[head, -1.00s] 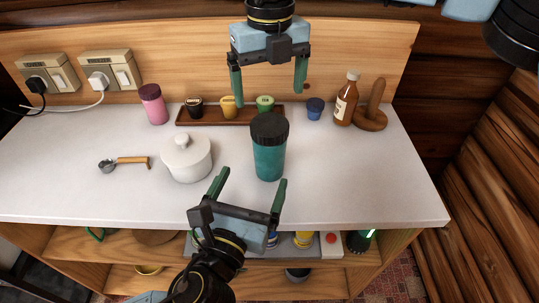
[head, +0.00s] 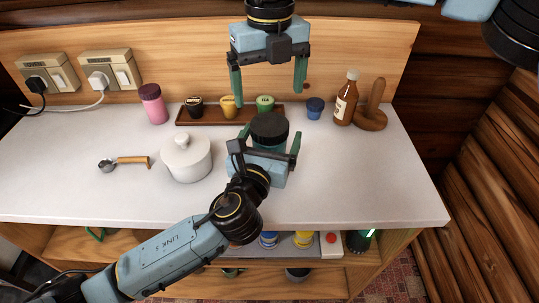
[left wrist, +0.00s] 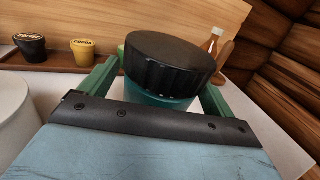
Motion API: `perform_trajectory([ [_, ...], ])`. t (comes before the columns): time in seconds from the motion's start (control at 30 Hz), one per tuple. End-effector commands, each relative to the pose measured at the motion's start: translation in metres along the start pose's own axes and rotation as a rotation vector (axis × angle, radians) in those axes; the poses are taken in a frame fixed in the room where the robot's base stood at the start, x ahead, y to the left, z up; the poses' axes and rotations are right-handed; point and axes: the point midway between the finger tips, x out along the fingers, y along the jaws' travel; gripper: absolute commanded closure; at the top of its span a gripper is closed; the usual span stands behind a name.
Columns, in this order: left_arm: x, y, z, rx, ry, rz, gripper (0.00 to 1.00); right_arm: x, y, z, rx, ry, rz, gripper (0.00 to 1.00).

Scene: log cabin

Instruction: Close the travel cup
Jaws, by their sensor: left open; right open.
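The travel cup (head: 269,128) is teal with a black lid on top and stands upright on the white counter. In the left wrist view the black lid (left wrist: 170,62) sits over the teal body; I cannot tell how tightly it is seated. My left gripper (head: 270,138) is open, with its green fingers on either side of the cup. It hides most of the cup's body in the head view. The fingers flank the cup in the left wrist view too (left wrist: 165,85). My right gripper (head: 269,85) is open and empty, above and behind the cup.
A white lidded pot (head: 186,160) stands left of the cup. A wooden tray (head: 212,121) with small labelled pots lies behind. A blue cup (head: 314,108), a brown bottle (head: 346,98) and a wooden stand (head: 371,115) are behind right. The counter's right front is clear.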

Motion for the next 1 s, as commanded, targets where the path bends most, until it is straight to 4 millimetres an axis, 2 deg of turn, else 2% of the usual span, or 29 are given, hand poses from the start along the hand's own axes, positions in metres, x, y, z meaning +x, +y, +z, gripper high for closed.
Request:
perform_trajectory([
  [0.17,-0.0002,-0.0001,0.0001,-0.001,0.0,0.0,0.12,0.0,0.0,0.0,0.0,0.0,0.0,0.09],
  [0.67,-0.0005,-0.0001,-0.0001,0.0,0.0,0.0,0.78,0.0,0.0,0.0,0.0,0.0,0.0,0.09],
  [0.73,-0.0005,-0.0001,-0.0001,0.0,0.0,0.0,0.87,0.0,0.0,0.0,-0.003,0.0,0.0,0.18],
  [0.83,-0.0006,-0.0001,-0.0002,0.0,0.0,0.0,1.0,0.0002,0.0002,0.0,-0.038,0.0,0.0,0.18],
  [1.0,-0.0006,-0.0001,-0.0003,-0.001,0.001,0.0,1.0,0.0005,0.0009,-0.0003,-0.237,0.002,0.001,0.18],
])
